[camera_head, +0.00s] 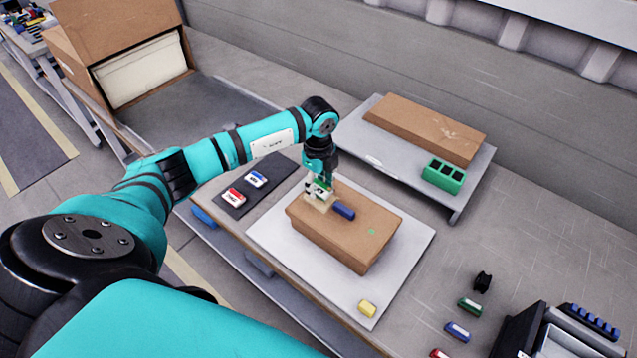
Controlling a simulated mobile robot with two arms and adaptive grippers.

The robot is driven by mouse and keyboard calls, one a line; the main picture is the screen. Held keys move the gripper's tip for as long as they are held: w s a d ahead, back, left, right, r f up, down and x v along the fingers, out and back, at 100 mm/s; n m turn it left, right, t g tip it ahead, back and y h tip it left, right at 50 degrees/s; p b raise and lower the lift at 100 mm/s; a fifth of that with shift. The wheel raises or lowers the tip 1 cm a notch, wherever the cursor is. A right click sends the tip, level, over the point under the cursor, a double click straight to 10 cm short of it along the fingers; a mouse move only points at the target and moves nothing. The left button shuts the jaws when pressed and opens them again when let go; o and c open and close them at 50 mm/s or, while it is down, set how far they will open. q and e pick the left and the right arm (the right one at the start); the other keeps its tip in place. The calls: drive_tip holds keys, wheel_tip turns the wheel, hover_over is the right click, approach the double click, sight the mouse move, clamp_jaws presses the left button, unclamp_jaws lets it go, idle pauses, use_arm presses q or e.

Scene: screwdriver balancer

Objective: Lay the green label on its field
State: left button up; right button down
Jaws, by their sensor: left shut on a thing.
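A dark board (272,170) lies to the left of the gripper. A red and white label (234,197) and a blue and white label (256,179) lie on it, and its upper right part is bare. I cannot make out a field outline there. My right gripper is out of view.
The cardboard box (345,236) stands on a pale sheet (407,262), with a pale block (318,201) and blue piece (344,211) on top. A raised shelf (380,158) carries a green holder (443,175). Small coloured pieces (457,331) lie at lower right.

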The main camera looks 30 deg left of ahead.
use_arm(q)
drive_tip(key=shift+f+b, duration=0.4)
drive_tip(key=shift+f, duration=0.3)
drive_tip(key=shift+f, duration=0.1)
drive_tip(key=shift+f+b, duration=0.3)
drive_tip(key=shift+f, duration=0.1)
idle(0.5)
drive_tip(key=o, duration=0.9)
drive_tip(key=shift+r, duration=0.1)
wheel_tip(320, 180, up, 12)
drive_tip(key=shift+f, duration=0.1)
